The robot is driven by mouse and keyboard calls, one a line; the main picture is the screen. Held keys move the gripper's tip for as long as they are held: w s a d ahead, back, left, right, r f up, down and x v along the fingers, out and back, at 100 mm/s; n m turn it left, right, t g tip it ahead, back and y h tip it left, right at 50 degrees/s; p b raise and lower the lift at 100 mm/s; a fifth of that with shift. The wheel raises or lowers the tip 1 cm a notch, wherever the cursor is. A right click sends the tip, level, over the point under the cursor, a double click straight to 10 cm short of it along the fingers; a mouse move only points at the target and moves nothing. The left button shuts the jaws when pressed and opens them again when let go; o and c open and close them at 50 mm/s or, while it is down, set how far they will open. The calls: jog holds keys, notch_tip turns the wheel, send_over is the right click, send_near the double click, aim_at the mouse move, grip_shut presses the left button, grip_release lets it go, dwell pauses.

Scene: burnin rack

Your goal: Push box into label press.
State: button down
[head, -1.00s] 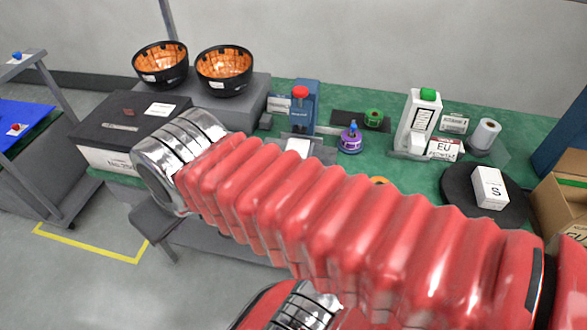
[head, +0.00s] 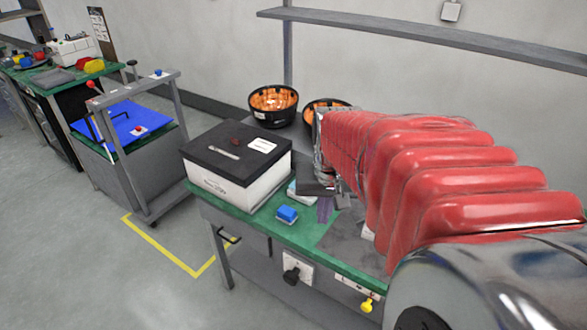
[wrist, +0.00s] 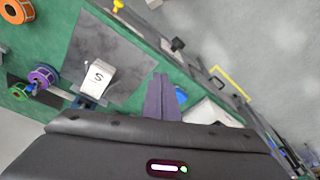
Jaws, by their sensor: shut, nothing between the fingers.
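A small white box marked S (wrist: 96,78) lies on a grey plate (wrist: 118,50) on the green table in the wrist view. A blue part (wrist: 84,101), likely the label press, shows beside the box, mostly hidden behind my gripper's body. My gripper (wrist: 160,80) has its purple fingers shut and empty, to the right of the box and apart from it. In the head view the purple fingers (head: 326,208) point down near the table's front edge; my red arm hides most of the plate and the press.
A black-lidded white case (head: 235,165) and a small blue item (head: 287,214) stand left of my gripper. Black bowls (head: 273,105) stand behind. A purple spool (wrist: 43,77) and an orange roll (wrist: 16,10) lie left in the wrist view. A blue-topped cart (head: 115,125) stands off the table.

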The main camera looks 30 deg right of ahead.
jog(key=s+d+f+m+g, duration=0.1)
jog(key=s+d+f+m, duration=0.1)
jog(key=d+f, duration=0.2)
jog(key=s+d+f+m+g+y, duration=0.1)
jog(key=s+d+f+m, duration=0.1)
jog(key=d, duration=0.9)
jog(key=shift+s+f+m, duration=0.35)
jog(key=shift+f+m, duration=0.25)
jog(key=shift+f, duration=0.25)
jog(key=shift+f, duration=0.15)
notch_tip(320, 180, down, 10)
jog(key=shift+r, duration=0.25)
jog(key=shift+w+d+f, duration=0.15)
jog(key=shift+d, duration=0.1)
jog(key=shift+w+d, duration=0.4)
jog(key=shift+d, duration=0.35)
jog(key=shift+w+d, duration=0.4)
jog(key=shift+d, duration=0.35)
jog(key=shift+w, duration=0.1)
